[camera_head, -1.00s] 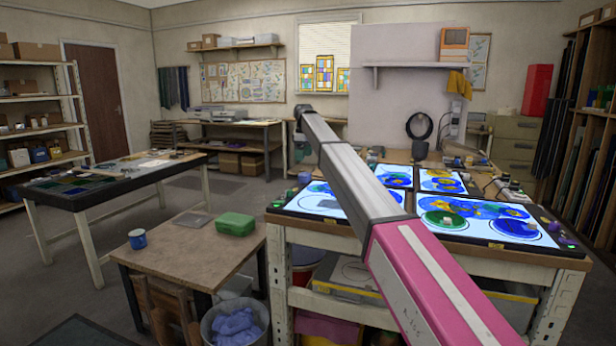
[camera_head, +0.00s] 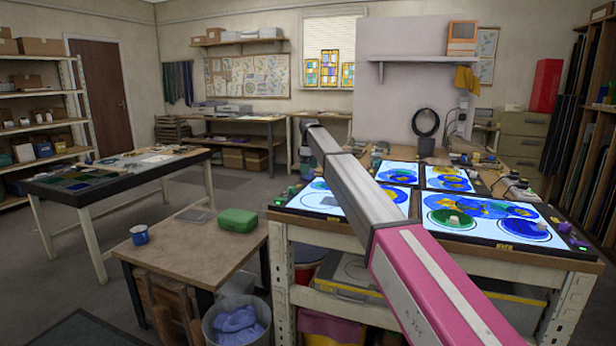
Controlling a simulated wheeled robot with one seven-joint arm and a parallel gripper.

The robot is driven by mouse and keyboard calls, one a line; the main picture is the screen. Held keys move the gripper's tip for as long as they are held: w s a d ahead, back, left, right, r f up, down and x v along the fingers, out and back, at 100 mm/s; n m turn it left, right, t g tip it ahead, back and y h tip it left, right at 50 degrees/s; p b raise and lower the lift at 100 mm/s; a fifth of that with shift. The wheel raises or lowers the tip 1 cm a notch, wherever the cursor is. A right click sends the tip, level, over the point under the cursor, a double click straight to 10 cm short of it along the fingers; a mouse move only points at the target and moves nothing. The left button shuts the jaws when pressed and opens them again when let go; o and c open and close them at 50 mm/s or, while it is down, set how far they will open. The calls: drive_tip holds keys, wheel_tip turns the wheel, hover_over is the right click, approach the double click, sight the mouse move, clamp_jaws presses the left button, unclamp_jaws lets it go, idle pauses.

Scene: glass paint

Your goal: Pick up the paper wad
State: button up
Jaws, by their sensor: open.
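I cannot pick out a single paper wad for certain. A bin (camera_head: 236,325) at the bottom holds crumpled bluish material (camera_head: 235,320), which could be paper or cloth. A small pale object (camera_head: 454,221) stands on the green disc on the lit worktable (camera_head: 430,257); it is too small to identify. My arm, pink near me and grey farther out, reaches from the lower right across the worktable toward its back left. My gripper cannot be made out beyond the arm's far end, and the arm hides part of the worktable.
Several lit panels with coloured glass cover the right worktable. Floor is clear between the left tables.

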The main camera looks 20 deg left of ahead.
wheel_tip(320, 180, down, 3)
drive_tip(key=shift+r, duration=0.1)
drive_tip(key=c, duration=1.1)
drive_tip(key=shift+o, duration=0.2)
drive_tip(key=shift+r, duration=0.5)
drive_tip(key=r, duration=0.2)
drive_tip(key=s+r, duration=0.1)
drive_tip(key=shift+a+r, duration=0.25)
drive_tip(key=shift+r, duration=0.15)
drive_tip(key=s+a+r, duration=0.5)
drive_tip(key=s+r, duration=0.1)
drive_tip(key=s, duration=0.3)
drive_tip(key=shift+a, duration=0.3)
drive_tip(key=shift+r, duration=0.1)
